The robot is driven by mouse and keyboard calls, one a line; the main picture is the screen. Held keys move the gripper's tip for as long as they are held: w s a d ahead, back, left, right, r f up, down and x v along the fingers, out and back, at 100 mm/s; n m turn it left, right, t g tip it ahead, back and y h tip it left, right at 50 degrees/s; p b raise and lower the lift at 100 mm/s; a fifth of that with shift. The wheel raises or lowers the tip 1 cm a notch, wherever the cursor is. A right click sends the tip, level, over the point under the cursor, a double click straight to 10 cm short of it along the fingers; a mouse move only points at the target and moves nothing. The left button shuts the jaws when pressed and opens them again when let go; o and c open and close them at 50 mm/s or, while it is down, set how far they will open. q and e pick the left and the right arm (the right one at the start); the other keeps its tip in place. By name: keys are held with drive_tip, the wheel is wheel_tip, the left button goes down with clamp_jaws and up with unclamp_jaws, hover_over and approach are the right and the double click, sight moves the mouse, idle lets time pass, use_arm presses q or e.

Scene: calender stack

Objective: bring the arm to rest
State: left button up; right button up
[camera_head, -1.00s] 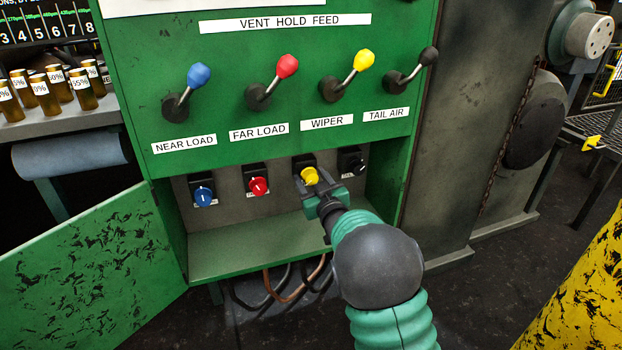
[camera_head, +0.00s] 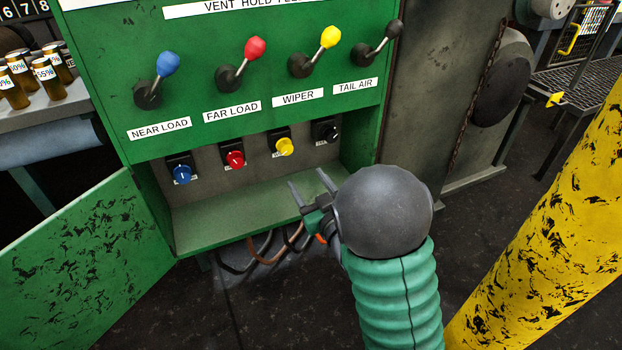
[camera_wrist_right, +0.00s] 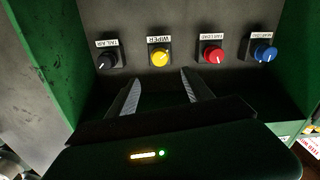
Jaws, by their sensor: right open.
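My right gripper (camera_head: 309,190) is open and empty, in front of the open lower compartment of the green cabinet (camera_head: 125,60). Its two fingers (camera_wrist_right: 158,90) also show in the right wrist view, apart, with nothing between them. Inside the compartment are a blue knob (camera_head: 182,174), a red knob (camera_head: 235,159), a yellow knob (camera_head: 284,146) and a black knob (camera_head: 331,133). The fingers are clear of all of them. The same knobs show upside down in the wrist view, with the yellow knob (camera_wrist_right: 159,57) beyond the fingers. My left gripper is not in view.
Four-way lever row above holds blue (camera_head: 167,63), red (camera_head: 254,48), yellow (camera_head: 329,37) and black levers. An open green door (camera_head: 85,255) juts out at left. A yellow post (camera_head: 545,220) stands close at right. Brown jars (camera_head: 46,80) sit on a shelf.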

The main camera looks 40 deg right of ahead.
drive_tip(key=shift+v, duration=0.8)
